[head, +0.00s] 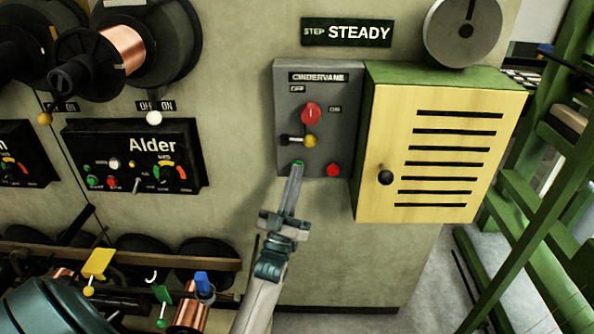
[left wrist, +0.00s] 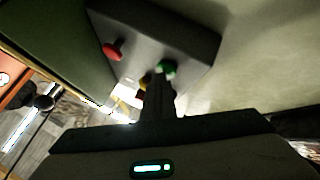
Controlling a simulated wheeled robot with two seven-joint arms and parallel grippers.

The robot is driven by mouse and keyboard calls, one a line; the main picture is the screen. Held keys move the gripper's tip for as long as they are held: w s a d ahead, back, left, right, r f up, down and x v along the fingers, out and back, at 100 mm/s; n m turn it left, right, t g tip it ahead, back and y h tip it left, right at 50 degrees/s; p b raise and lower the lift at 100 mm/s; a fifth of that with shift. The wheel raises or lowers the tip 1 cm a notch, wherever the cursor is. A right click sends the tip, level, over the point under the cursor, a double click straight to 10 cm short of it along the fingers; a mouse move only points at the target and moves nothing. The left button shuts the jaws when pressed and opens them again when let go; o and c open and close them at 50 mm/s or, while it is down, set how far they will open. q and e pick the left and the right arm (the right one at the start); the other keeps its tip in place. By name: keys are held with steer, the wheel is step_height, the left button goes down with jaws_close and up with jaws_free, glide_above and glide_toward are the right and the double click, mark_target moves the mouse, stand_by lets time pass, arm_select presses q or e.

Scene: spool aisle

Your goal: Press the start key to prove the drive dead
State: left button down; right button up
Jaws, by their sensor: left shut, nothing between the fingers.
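The grey control box labelled CINDERVANE (head: 288,110) is on the wall in the head view. It carries a red rotary knob (head: 311,113) between OFF and ON labels, a yellow-tipped lever (head: 310,141), a red button (head: 333,170) and a green key (head: 298,163). My left gripper (head: 297,170) is shut and empty, its fingertips at the green key and partly covering it. In the left wrist view the green key (left wrist: 167,68) shows right at the fingertips; I cannot tell whether it is pressed in. The red button (left wrist: 112,50) is clear of the fingers. My right gripper is not in view.
A yellow slatted cabinet door (head: 440,155) with a black knob stands right of the box. The Alder panel (head: 130,155) and wire spools are on the left. Padlock-like yellow (head: 97,263) and blue (head: 203,283) pieces are below. Green framing (head: 530,210) stands at the right.

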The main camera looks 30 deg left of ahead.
arm_select(q)
steer(key=shift+a+f, duration=0.1)
steer(key=shift+f, duration=0.15)
steer(key=shift+s+d+f+p, duration=0.1)
steer(key=shift+s+d+p, duration=0.35)
steer(key=shift+s, duration=0.35)
steer(key=shift+s+d+r+p, duration=0.1)
steer(key=shift+s+d+p, duration=0.2)
steer(key=shift+s+d, duration=0.4)
steer(key=shift+s+d+f+p, duration=0.1)
steer(key=shift+s+d+p, duration=0.3)
steer(key=shift+s, duration=0.5)
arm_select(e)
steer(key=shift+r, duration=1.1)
